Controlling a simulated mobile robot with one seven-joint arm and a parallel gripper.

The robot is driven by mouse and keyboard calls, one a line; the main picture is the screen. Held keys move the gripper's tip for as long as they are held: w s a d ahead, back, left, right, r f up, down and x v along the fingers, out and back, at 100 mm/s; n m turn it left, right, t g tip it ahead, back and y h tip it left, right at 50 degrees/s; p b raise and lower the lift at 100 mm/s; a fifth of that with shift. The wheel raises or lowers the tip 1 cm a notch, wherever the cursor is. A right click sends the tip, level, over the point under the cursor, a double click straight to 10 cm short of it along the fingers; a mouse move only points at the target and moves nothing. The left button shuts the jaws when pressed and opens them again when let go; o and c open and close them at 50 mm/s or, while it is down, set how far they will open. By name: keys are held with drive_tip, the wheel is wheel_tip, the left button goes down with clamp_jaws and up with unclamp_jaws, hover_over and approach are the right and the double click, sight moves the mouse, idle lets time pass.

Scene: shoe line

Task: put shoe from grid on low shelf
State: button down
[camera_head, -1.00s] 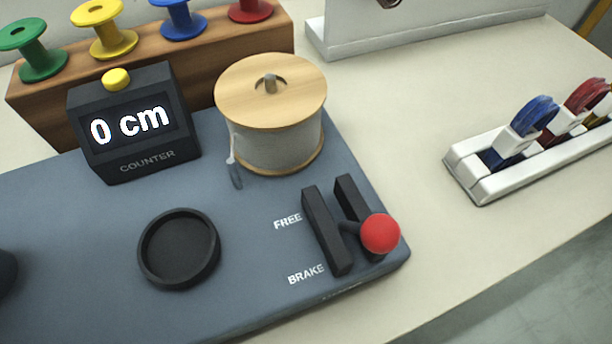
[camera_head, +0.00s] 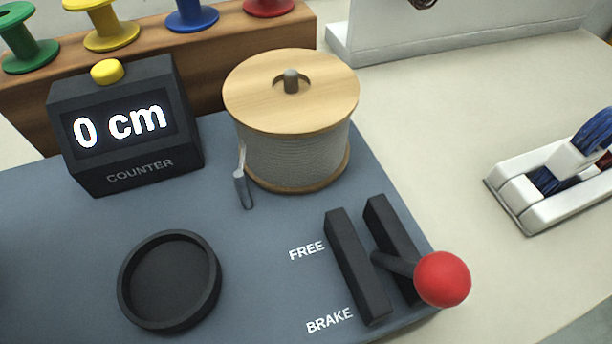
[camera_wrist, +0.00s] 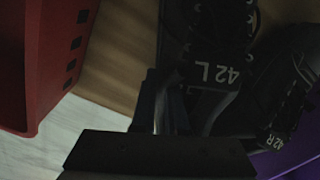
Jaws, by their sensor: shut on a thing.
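In the dark wrist view, a black laced shoe marked "42 L" (camera_wrist: 208,45) stands upright in the picture at the top centre. A second black shoe marked "42 R" (camera_wrist: 275,85) lies tilted beside it on the right. My gripper (camera_wrist: 165,110) reaches up from the bottom edge and is shut on the near end of the 42 L shoe; the exact contact is too dark to see. No grid or low shelf can be made out for certain. The head view shows neither the shoes nor my gripper.
In the wrist view, a red slotted container (camera_wrist: 40,60) is at the left, a brown surface (camera_wrist: 125,50) beside it, and something purple (camera_wrist: 300,160) at the lower right. The head view shows a bench with a spool (camera_head: 290,150), a counter box (camera_head: 125,125) and a red-knobbed lever (camera_head: 442,279).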

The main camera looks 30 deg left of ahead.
drive_tip(key=shift+w, duration=0.1)
drive_tip(key=shift+f, duration=0.15)
drive_tip(key=c, duration=0.9)
unclamp_jaws()
drive_tip(key=shift+c, duration=0.2)
wheel_tip(320, 180, up, 12)
drive_tip(key=p, duration=0.6)
